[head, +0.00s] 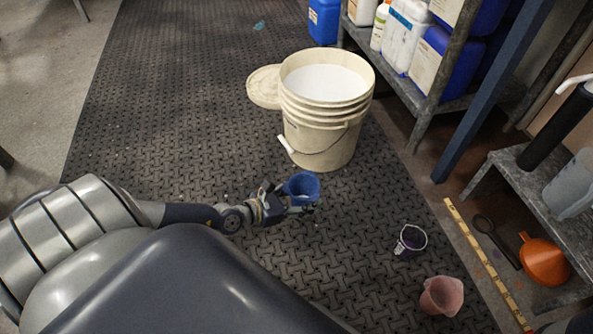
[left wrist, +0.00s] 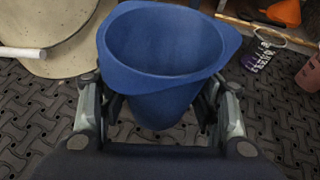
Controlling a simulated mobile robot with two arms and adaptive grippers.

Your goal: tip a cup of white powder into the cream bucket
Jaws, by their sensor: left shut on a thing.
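The cream bucket (head: 318,143) stands upright and open on the black mat, filled near its rim with white material (head: 326,82). Its wall and white handle grip also show in the left wrist view (left wrist: 62,40). My left gripper (head: 290,201) is shut on a blue cup (head: 302,186), in front of the bucket and apart from it. In the left wrist view the blue cup (left wrist: 160,85) sits upright between the fingers. Its visible inside is plain blue, and I see no white powder in it. My right gripper is not in view.
A cream lid (head: 263,87) lies behind the bucket. A yellow ruler (head: 486,262), dark spoon and orange funnel (head: 543,261) lie beyond. Shelving holds containers. The mat's left side is clear.

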